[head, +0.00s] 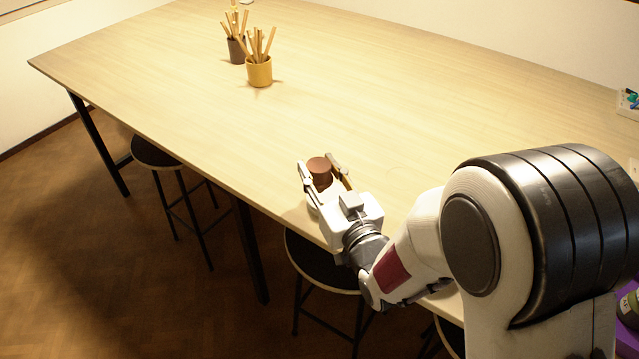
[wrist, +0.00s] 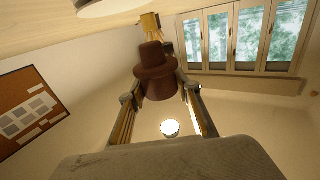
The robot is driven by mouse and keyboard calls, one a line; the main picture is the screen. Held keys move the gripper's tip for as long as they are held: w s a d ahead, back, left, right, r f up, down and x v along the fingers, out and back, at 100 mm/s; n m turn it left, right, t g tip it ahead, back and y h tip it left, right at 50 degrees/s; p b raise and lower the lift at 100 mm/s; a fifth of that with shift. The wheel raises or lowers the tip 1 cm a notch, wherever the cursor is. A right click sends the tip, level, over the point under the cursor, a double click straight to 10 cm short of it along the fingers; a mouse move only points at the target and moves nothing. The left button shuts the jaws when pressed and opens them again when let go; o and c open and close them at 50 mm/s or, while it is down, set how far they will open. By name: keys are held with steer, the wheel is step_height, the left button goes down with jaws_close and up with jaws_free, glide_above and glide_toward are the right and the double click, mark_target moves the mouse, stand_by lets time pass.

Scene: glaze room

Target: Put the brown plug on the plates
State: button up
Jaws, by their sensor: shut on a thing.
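The brown plug (head: 319,172) is between the two fingers of my gripper (head: 321,178), above the near edge of the table in the head view. My gripper is shut on it. In the wrist view the plug (wrist: 154,62) shows a wide flange and a narrower end, held between the fingertips (wrist: 161,90). A pale round rim, perhaps the plates (wrist: 115,6), is cut off at the top of the wrist view. In the head view I cannot make out the plates; my gripper and arm hide part of the table edge.
A yellow cup of sticks (head: 259,72) and a dark cup of sticks (head: 237,50) stand at the far left of the table (head: 420,110). The table's middle is clear. Stools (head: 158,152) stand along the near edge. Small coloured items (head: 630,99) lie at the far right.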

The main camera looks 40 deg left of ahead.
mark_target(319, 185)
stand_by(0.3)
steer(key=shift+f, duration=2.05)
steer(key=shift+f, duration=0.15)
steer(key=o, duration=1.1)
steer(key=shift+o, duration=0.2)
steer(key=shift+v, duration=3.75)
